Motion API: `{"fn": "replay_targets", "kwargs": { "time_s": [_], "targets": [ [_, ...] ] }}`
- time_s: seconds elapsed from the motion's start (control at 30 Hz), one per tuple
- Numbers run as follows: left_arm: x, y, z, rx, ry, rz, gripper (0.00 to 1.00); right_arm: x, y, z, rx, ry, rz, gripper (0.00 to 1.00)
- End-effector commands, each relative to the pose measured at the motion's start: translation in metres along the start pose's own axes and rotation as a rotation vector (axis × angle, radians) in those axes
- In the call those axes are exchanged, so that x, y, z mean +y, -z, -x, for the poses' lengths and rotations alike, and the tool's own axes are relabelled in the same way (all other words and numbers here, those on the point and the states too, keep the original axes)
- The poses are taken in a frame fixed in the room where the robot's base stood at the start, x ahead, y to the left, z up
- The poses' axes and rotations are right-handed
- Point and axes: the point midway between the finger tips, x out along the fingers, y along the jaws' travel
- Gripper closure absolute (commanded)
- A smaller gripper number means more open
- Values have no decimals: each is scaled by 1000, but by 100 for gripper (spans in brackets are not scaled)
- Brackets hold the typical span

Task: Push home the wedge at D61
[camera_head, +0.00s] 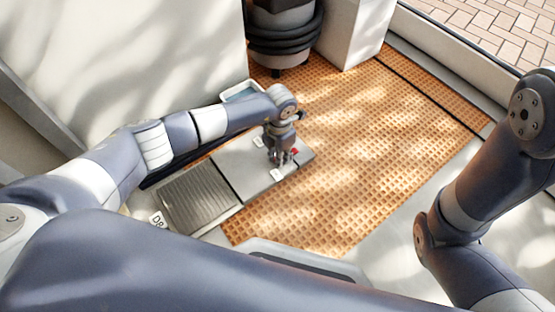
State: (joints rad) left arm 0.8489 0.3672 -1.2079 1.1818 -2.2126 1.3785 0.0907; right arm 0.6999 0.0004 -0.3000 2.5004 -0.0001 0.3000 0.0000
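My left gripper (281,162) points down over the grey tile (243,162) near its right end. The fingertips are small and partly hidden, so I cannot tell whether they are open or shut. A small red piece (295,151), which may be a wedge, shows just right of the fingers; I cannot tell whether they touch it. A white label (276,174) lies by the tile's front edge, its text too small to read. Another white label (157,219) lies at the left, only partly readable. I cannot make out a D61 marking. My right gripper is out of view.
A ribbed grey tile (198,196) lies left of the plain one. An orange waffle-patterned mat (370,130) spreads to the right, mostly clear. A pale blue tray (240,92), a dark bucket with coiled hose (284,40) and a white block (352,35) stand behind.

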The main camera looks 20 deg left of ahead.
Motion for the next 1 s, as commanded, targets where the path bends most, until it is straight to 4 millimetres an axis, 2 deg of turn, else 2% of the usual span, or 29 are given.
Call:
{"fn": "replay_targets", "kwargs": {
  "time_s": [0.03, 0.07, 0.13, 0.47, 0.57, 0.67, 1.0],
  "targets": [
    [0, -2, 2, -6, 0, 0, 100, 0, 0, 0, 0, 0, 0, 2],
    [0, -2, 2, -6, 0, 0, 76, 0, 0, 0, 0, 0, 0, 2],
    [0, -2, 2, -6, 0, 0, 60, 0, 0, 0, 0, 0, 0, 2],
    [0, -1, 1, -3, 0, 0, 59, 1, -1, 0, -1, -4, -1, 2],
    [1, -1, 7, -4, -1, 0, 59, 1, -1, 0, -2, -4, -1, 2],
    [1, -2, 21, -6, -2, -1, 59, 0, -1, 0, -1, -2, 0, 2],
    [1, -2, 92, -6, -2, -1, 59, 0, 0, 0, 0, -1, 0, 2]
  ]
}}
